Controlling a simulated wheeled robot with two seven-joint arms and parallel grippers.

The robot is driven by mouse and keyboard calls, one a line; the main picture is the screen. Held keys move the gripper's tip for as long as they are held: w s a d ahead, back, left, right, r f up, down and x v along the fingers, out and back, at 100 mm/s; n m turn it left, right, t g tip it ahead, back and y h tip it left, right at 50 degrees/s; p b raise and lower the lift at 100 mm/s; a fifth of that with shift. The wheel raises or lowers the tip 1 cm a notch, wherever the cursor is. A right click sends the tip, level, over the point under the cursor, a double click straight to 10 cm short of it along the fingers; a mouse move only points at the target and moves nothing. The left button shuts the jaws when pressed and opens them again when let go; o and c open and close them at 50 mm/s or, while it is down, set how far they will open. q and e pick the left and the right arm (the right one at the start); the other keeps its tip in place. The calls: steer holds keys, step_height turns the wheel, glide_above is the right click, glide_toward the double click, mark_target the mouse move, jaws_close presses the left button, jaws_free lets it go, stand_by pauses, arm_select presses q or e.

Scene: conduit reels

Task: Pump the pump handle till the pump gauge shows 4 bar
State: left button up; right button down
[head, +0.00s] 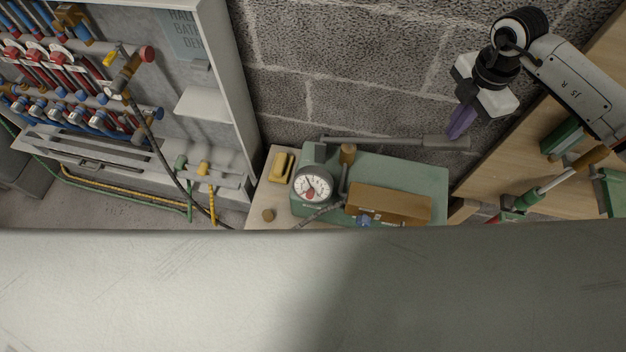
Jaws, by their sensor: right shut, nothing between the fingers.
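The pump is a green box (428,182) on a pale stand by the block wall. Its round white gauge (313,184) faces up at its left end; the needle is too small to read surely. The pump handle (390,141) is a grey lever along the pump's back edge, with a thicker grip (446,142) at its right end. My right gripper (456,127) is shut and empty, its purple fingers pointing down just above and beside the grip. I cannot tell whether they touch it. My left gripper is not in view.
A manifold cabinet (232,95) with red and blue pipes stands at the left. A wooden board (514,156) with green holders and a wooden-handled tool (565,175) is at the right. A large pale surface (170,290) hides the bottom of the view.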

stand_by(0.5)
steer(key=shift+r, duration=2.55)
